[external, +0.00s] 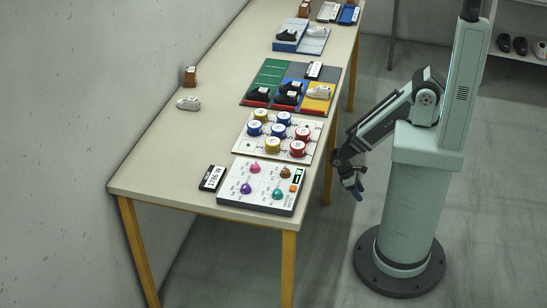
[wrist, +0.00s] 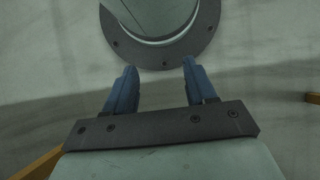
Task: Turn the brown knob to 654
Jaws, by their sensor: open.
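The brown knob (external: 285,173) sits at the upper right of a white control panel (external: 235,197) on the near end of the table. The panel also bears a pink knob (external: 255,167), a purple knob (external: 246,188) and a teal knob (external: 278,194). Their markings are too small to read. My gripper (external: 356,187) hangs off the table's right side, low and apart from the panel. In the wrist view my gripper (wrist: 158,88) is open and empty, facing the floor and my base.
A black label plate (external: 212,178) lies left of the panel. A white board (external: 273,146) with several coloured round pieces lies just behind it. Coloured trays with shoes (external: 290,93) stand farther back. The table's left half (external: 160,160) is mostly clear.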

